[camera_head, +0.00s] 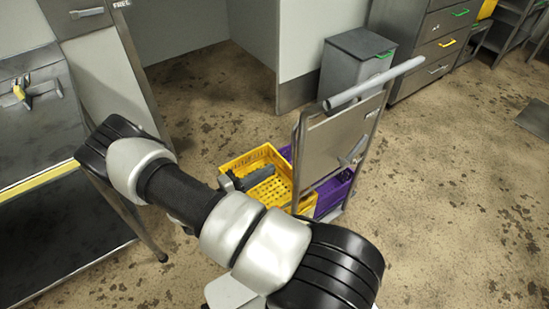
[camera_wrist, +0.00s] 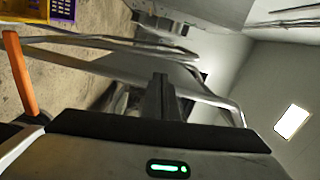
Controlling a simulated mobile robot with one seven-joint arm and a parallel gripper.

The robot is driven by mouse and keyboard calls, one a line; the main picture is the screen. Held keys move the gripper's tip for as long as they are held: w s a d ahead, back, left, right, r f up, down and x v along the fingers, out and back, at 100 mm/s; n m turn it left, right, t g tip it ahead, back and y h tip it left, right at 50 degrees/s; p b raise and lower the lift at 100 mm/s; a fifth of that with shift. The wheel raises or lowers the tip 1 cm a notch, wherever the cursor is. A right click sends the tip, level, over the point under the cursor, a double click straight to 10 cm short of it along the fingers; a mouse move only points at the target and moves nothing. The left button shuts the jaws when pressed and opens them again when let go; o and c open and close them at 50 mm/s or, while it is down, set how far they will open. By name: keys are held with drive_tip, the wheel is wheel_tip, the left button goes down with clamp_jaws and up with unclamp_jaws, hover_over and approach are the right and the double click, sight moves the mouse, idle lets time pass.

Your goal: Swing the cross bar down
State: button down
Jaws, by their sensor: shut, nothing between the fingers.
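I cannot tell for sure which part is the cross bar. A pale tubular bar (camera_head: 372,83) lies across the top of the upright grey frame of a trolley in the head view, tilted up to the right. In the wrist view, long metal tubes (camera_wrist: 105,43) run across beyond my gripper (camera_wrist: 160,78). Its fingers are together and empty, and I see no clear contact with the tubes. In the head view my gripper (camera_head: 270,171) shows over the yellow crate, left of the trolley's upright panel; my arm hides part of the wrist.
The trolley panel (camera_head: 338,140) stands upright beside a yellow crate (camera_head: 240,160) and a purple crate (camera_head: 335,195). A bench (camera_head: 65,235) is at the left, grey cabinets (camera_head: 430,50) at the back. An orange bar (camera_wrist: 20,75) shows in the wrist view. Floor at the right is clear.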

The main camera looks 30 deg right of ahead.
drive_tip(key=w+d, duration=0.1)
drive_tip(key=d, duration=0.8)
drive_tip(key=shift+d+b, duration=0.35)
drive_tip(key=shift+d, duration=0.05)
drive_tip(key=shift+w+f, duration=0.1)
drive_tip(key=shift+w, duration=0.05)
